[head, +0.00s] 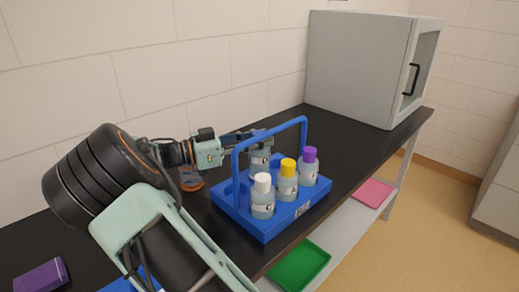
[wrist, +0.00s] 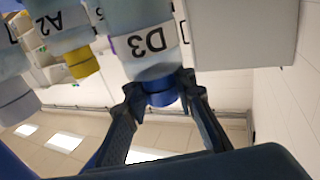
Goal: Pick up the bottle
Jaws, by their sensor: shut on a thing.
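My gripper (head: 258,137) is over the back of a blue carrier (head: 264,229) with a tall handle. It is shut on the blue cap of a bottle labelled D3, whose clear body (head: 260,160) shows behind the handle. In the wrist view, which looks upside down, both fingertips (wrist: 165,87) press on the sides of the blue cap, and the D3 label (wrist: 148,42) is readable. Whether the bottle's base still rests in the carrier is hidden. Bottles with a white cap (head: 262,197), a yellow cap (head: 286,182) and a purple cap (head: 309,168) stand upright in the carrier.
The carrier stands on a black bench (head: 345,160) near its front edge. A clear container with an orange base (head: 191,182) is behind my arm. A grey cabinet (head: 357,65) stands farther back. Green (head: 298,268) and pink (head: 372,192) trays lie on the shelf below. A purple box (head: 41,277) is front left.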

